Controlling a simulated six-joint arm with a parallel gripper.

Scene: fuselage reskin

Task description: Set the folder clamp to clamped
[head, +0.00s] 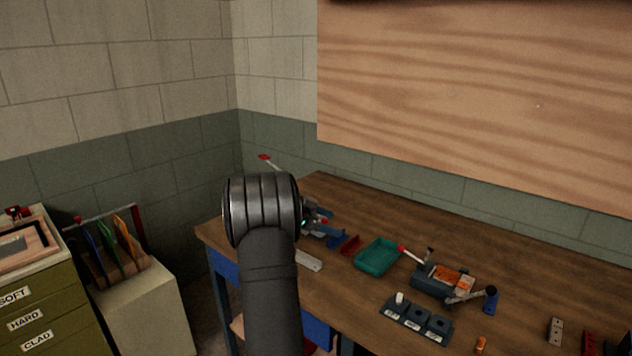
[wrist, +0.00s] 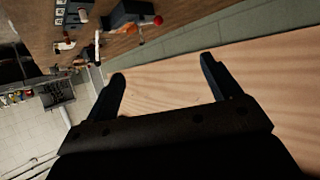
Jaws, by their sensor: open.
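Two fixtures with red-tipped levers stand on the bench; I cannot tell for certain which carries the folder clamp. One, blue and grey (head: 318,232), is at the back left, largely hidden behind my arm; a pale lever with a red tip (head: 264,157) rises up and left above it. The other, a dark fixture (head: 432,288) with an orange piece on top, has a red-tipped lever (head: 408,253) slanting up to the left. My gripper (wrist: 162,68) shows in the wrist view, open and empty, fingers wide apart, clear of the bench items. The head view does not show it.
A teal tray (head: 377,257) and a dark block with labelled sockets (head: 415,320) are on the wooden bench (head: 350,210). A wooden board (head: 480,80) hangs on the wall above. A drawer cabinet (head: 40,300) stands at left. The bench's back middle is clear.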

